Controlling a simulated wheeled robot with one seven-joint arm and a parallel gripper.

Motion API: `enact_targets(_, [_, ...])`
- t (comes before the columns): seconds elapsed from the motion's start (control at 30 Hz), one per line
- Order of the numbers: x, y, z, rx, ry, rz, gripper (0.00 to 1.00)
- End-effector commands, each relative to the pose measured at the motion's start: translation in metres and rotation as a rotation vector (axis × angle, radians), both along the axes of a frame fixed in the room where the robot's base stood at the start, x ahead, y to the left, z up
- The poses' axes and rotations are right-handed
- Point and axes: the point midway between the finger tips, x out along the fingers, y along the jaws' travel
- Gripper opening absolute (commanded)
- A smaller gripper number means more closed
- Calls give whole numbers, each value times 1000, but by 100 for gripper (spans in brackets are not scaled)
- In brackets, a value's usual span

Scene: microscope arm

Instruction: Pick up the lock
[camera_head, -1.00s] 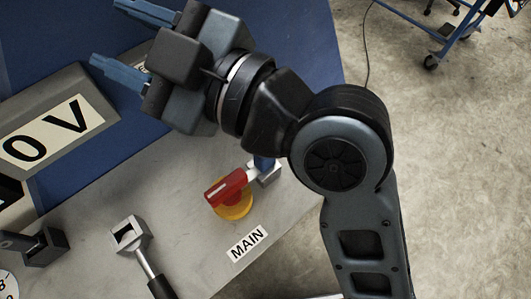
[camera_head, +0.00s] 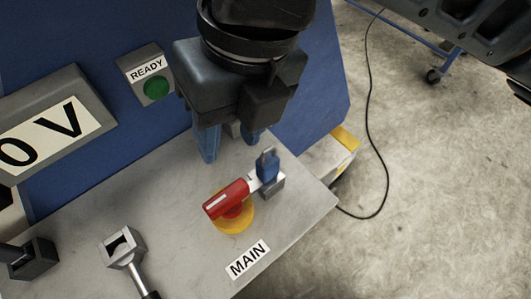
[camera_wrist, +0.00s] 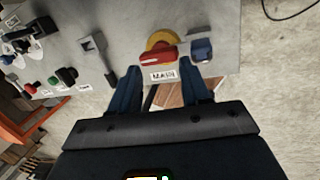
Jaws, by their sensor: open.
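The lock (camera_head: 267,168) is a small blue padlock with a grey shackle on top. It stands at a grey block at the right end of the red switch handle, on the grey panel; whether it is hooked through anything is unclear. It also shows in the wrist view (camera_wrist: 202,50), at the upper right. My gripper (camera_head: 230,146) is open, with its blue fingers pointing down, behind and to the left of the lock and apart from it. In the wrist view the open fingers (camera_wrist: 163,84) are empty, below the lock in the picture.
The red rotary switch (camera_head: 228,204) on its yellow disc is close beside the lock. A MAIN label (camera_head: 248,259) is in front. A metal lever (camera_head: 122,247) stands at the left. A blue wall with a READY button box (camera_head: 147,75) rises behind. The panel ends right of the lock.

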Motion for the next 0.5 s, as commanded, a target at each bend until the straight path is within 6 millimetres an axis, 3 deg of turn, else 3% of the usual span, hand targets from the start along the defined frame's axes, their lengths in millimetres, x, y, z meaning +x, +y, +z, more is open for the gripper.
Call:
enact_targets(0.1, [8, -29, -3, -136, -27, 62, 47])
enact_targets(0.2, [10, -43, -4, -197, -31, 93, 47])
enact_targets(0.5, [11, -48, -29, -221, -31, 105, 47])
